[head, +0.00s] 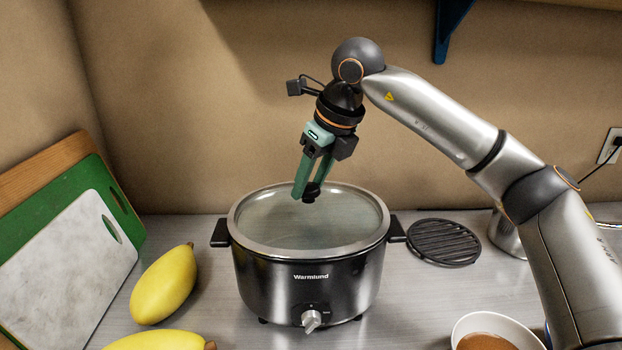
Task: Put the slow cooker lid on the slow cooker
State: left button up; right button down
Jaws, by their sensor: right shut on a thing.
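The slow cooker (306,285) is black with a silver dial and side handles, and stands upright on the counter. The slow cooker lid (262,222), clear glass with a metal rim, lies level over the cooker's opening and lines up with its rim. I cannot tell whether a slight gap is left under it. My right gripper (306,194) points down over the lid's middle, shut on the lid's dark knob, which its fingers partly hide. My left gripper is not in view.
Yellow mangoes (165,285) lie at front left, near leaning cutting boards (70,262). A black round trivet (444,242) lies right of the cooker, with a metal pot (507,236) beyond it. A white bowl (468,324) stands at front right. A wall rises behind.

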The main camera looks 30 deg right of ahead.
jog(key=shift+c, duration=1)
grip_release()
jog(key=v, duration=1.2)
jog(key=shift+s+r, duration=0.15)
jog(key=shift+r, duration=0.1)
